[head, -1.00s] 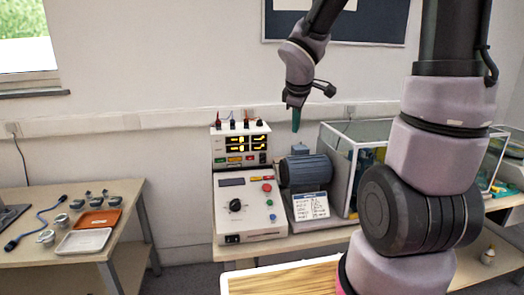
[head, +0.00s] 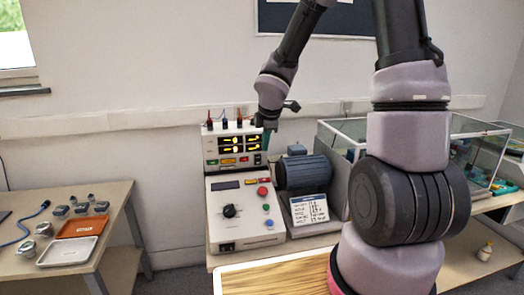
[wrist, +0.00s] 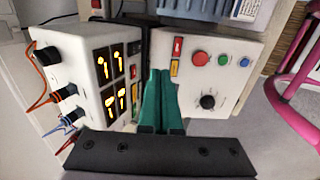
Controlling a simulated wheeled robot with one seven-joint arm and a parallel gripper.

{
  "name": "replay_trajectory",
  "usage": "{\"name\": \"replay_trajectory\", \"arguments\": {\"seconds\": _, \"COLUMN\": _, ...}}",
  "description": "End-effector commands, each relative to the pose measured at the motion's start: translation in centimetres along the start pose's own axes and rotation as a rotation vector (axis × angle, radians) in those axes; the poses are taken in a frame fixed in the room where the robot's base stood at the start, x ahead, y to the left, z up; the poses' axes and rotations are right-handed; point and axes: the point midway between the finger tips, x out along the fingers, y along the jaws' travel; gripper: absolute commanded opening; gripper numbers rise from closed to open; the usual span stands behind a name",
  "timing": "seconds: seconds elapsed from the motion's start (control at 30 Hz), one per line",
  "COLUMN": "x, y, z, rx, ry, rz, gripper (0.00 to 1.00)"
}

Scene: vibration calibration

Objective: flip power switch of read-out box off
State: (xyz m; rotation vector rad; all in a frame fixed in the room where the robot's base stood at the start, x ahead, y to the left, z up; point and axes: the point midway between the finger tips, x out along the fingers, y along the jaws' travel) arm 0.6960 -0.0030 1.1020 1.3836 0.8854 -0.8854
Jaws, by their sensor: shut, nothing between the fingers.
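The read-out box (head: 211,150) is the white upper unit with lit yellow digits and cables plugged in on top. It also fills the left of the wrist view (wrist: 103,40). My gripper (head: 266,140) is at the right end of the read-out box. In the wrist view my green fingers (wrist: 159,73) are shut together and empty, close to the box's button edge. I cannot tell whether they touch it, nor the switch's position.
A white control box (head: 240,200) with a knob and coloured buttons stands below the read-out box. A blue-grey motor (head: 304,172) and a label card (head: 309,208) are to its right, then a glass-sided case (head: 336,150). A side table with trays (head: 68,251) is at left.

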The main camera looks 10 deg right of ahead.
Motion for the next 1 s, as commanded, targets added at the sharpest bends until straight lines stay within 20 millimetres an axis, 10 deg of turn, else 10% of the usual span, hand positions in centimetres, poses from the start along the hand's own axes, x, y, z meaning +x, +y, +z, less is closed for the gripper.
{"name": "replay_trajectory", "arguments": {"seconds": 0.43, "x": 7.0, "y": -0.2, "z": -0.2, "rx": -0.007, "ry": 0.001, "rz": -0.004, "gripper": 0.00}}
{"name": "replay_trajectory", "arguments": {"seconds": 1.0, "x": 9.2, "y": -0.1, "z": -0.2, "rx": -0.003, "ry": 0.001, "rz": -0.003, "gripper": 0.00}}
